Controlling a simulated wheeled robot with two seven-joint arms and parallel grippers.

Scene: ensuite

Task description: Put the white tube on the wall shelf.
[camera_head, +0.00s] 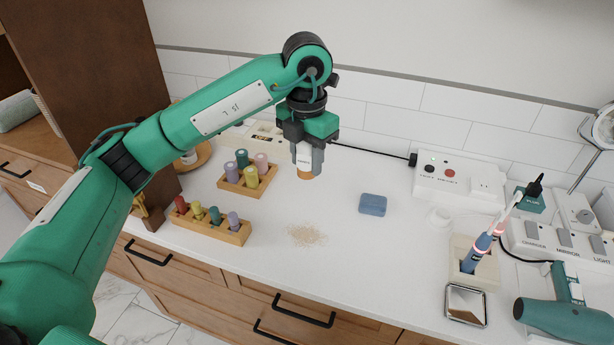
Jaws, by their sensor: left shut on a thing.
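My left gripper (307,164) is at the upper middle, pointing down over the back part of the white counter. It is shut on the white tube (303,155), which shows as a white body with an orange-brown lower end between the grey fingers. The fingers hide part of the tube. I cannot tell whether its lower end touches the counter. I cannot make out a wall shelf in this view. My right gripper is not in view.
Wooden racks (210,225) with coloured cylinders stand left of the gripper. A blue block (373,204) and a beige scatter of grains (306,235) lie on the counter. A socket box (459,181), toothbrush holder (474,262) and green hair dryer (563,319) are at the right.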

